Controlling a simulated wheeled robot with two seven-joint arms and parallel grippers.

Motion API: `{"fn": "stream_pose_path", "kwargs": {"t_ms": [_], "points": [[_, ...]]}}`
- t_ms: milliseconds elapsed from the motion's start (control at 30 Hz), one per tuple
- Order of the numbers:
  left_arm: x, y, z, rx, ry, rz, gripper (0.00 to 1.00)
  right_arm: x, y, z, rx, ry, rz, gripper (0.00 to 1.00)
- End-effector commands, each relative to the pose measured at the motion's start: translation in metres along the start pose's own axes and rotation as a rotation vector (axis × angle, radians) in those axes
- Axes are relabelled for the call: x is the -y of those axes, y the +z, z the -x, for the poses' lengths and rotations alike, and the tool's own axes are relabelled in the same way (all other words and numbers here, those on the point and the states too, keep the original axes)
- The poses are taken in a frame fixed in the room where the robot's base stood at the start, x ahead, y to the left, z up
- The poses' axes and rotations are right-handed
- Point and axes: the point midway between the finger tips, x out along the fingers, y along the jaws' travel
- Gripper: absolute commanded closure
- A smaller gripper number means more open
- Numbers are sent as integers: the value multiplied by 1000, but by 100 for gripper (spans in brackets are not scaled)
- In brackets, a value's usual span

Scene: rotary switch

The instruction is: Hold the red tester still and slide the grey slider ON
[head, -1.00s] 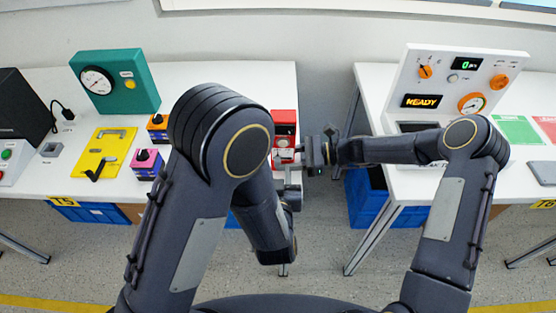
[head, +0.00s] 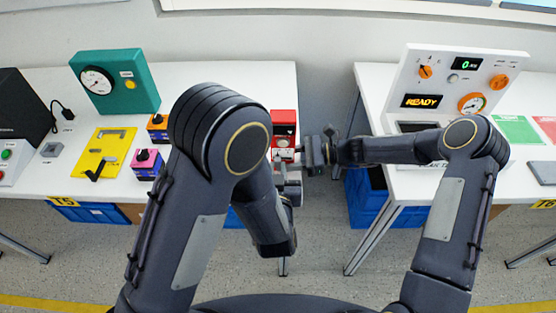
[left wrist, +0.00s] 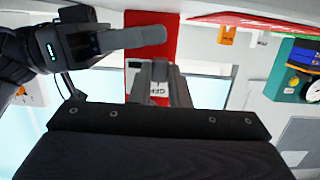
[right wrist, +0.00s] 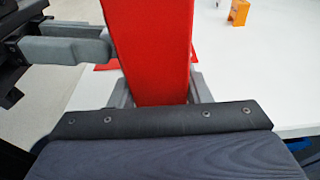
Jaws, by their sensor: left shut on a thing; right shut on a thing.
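The red tester (head: 284,118) stands at the right end of the left table, with a pale lower face partly covered by my grippers. My right gripper (head: 299,155) reaches in from the right and is shut on the tester; in the right wrist view the red body (right wrist: 150,50) sits between its fingers. My left gripper (left wrist: 158,78) is at the tester's front, its fingers close together over the pale face, beside a label (left wrist: 158,91) too small to read fully. The grey slider is hidden between these fingers. One right finger crosses the red body in the left wrist view.
A teal gauge box (head: 116,82), a yellow plate with a handle (head: 105,150), and orange (head: 158,127) and pink (head: 147,163) switch boxes stand left of the tester. A white panel (head: 455,85) stands on the right table. A gap separates the tables.

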Motion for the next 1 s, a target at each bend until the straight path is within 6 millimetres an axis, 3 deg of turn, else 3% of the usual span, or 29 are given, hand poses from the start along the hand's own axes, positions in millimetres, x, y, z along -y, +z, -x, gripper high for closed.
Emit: {"fn": "stream_pose_path", "kwargs": {"t_ms": [1000], "points": [[-18,0,0,-2,2,-1,100,0,0,0,-1,0,-1,80]]}}
